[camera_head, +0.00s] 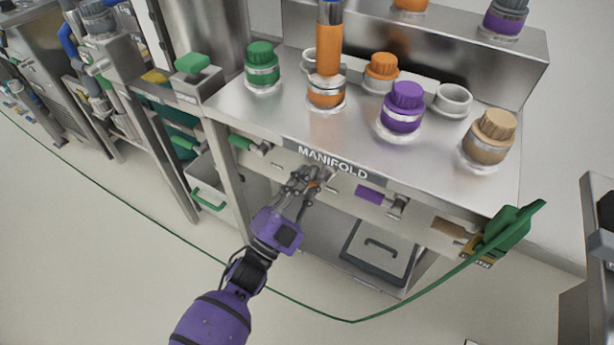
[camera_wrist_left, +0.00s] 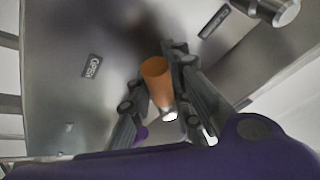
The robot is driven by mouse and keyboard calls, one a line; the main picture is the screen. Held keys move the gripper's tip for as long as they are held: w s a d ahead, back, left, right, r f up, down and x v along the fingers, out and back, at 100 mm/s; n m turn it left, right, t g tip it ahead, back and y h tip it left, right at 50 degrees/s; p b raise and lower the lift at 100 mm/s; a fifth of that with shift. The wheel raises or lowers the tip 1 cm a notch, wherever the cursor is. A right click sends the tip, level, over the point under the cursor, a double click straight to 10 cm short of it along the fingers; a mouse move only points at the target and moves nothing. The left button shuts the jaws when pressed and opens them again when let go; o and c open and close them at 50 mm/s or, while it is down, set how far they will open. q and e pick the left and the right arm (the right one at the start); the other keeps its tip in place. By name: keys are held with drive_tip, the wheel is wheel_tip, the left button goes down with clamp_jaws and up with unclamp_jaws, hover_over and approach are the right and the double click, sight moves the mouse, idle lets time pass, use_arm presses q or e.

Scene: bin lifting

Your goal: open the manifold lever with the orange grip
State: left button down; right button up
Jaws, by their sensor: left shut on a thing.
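The manifold (camera_head: 270,128) is a metal bench with a row of levers under its labelled front edge. The lever with the orange grip (camera_head: 313,184) is mostly hidden by my fingers in the head view. In the left wrist view the orange grip (camera_wrist_left: 157,82) lies between the two fingers, with a bright metal end below it. My left gripper (camera_head: 308,180) reaches up from below and is shut on this grip. It also shows in the left wrist view (camera_wrist_left: 156,90). My right gripper is not in view.
Beside the orange lever are a green lever (camera_head: 241,142), a purple lever (camera_head: 369,195) and a tan lever (camera_head: 448,228). Capped ports, such as a purple one (camera_head: 402,108), stand on top. A green hose (camera_head: 352,321) hangs in front. "OPEN" is marked on a plate (camera_wrist_left: 92,66).

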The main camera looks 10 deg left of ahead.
use_arm(q)
drive_tip(key=n, duration=0.1)
drive_tip(key=f+n+y, duration=0.1)
drive_tip(key=d+n, duration=0.1)
drive_tip(key=shift+s+f+t, duration=0.15)
drive_tip(key=shift+s+t, duration=0.1)
drive_tip(key=shift+t, duration=0.05)
drive_tip(key=d+n+y, duration=0.1)
drive_tip(key=n+y, duration=0.1)
drive_tip(key=n, duration=0.1)
drive_tip(key=n+y+p, duration=0.1)
drive_tip(key=n+y, duration=0.1)
drive_tip(key=n, duration=0.1)
drive_tip(key=s+d+n+t+y, duration=0.1)
drive_tip(key=n, duration=0.2)
drive_tip(key=shift+d+f+n+y, duration=0.3)
drive_tip(key=shift+d+f+y, duration=0.05)
drive_tip(key=shift+y, duration=0.05)
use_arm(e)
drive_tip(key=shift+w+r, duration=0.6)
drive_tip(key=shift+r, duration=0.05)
use_arm(q)
drive_tip(key=shift+d, duration=0.1)
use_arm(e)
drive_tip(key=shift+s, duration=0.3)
use_arm(q)
drive_tip(key=c, duration=1.6)
unclamp_jaws()
drive_tip(key=shift+r, duration=0.1)
drive_tip(key=shift+w+r, duration=0.1)
